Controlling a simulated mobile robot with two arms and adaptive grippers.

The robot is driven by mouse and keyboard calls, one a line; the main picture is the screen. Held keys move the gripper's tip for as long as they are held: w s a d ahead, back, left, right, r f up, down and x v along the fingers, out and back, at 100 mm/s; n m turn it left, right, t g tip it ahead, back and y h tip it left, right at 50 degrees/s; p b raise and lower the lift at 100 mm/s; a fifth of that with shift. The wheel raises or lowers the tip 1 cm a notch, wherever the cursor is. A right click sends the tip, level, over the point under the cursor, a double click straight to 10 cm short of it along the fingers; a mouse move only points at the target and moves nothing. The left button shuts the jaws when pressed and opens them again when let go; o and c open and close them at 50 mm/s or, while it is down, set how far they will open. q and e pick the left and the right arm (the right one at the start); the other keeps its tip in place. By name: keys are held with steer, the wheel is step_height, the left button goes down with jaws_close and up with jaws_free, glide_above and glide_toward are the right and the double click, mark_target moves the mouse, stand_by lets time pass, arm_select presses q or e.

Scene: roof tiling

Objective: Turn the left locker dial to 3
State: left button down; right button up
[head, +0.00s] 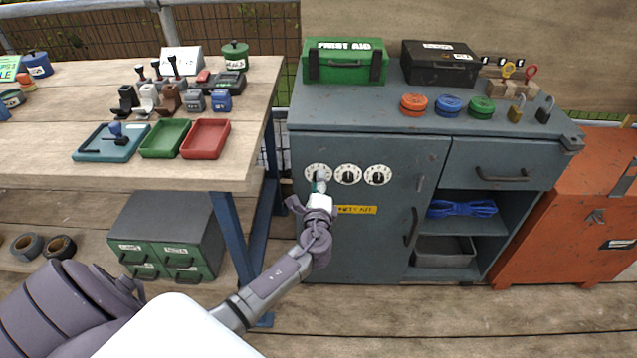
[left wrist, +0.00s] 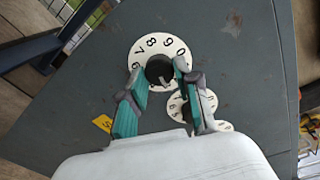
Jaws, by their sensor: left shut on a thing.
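Three white dials with black knobs sit on the grey locker door (head: 385,225): the left dial (head: 318,169), the middle dial (head: 348,174) and the right dial (head: 378,175). My left gripper (head: 319,184) is at the left dial, its arm reaching up from below. In the left wrist view its teal fingers (left wrist: 161,74) are closed around the black knob of the left dial (left wrist: 143,46). The digits 7, 8, 9 and 0 show on its ring; the fingers hide part of the rest. I cannot tell which number the knob points to. My right gripper is out of view.
The middle dial is close beside one finger in the left wrist view (left wrist: 176,105). A door handle (head: 411,227) sticks out to the right. A wooden workbench (head: 60,170) stands left of the locker. A first aid box (head: 345,62) and padlocks (head: 516,108) are on top.

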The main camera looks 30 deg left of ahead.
arm_select(q)
steer(key=c, duration=0.8)
jaws_free()
steer(key=v, duration=1.2)
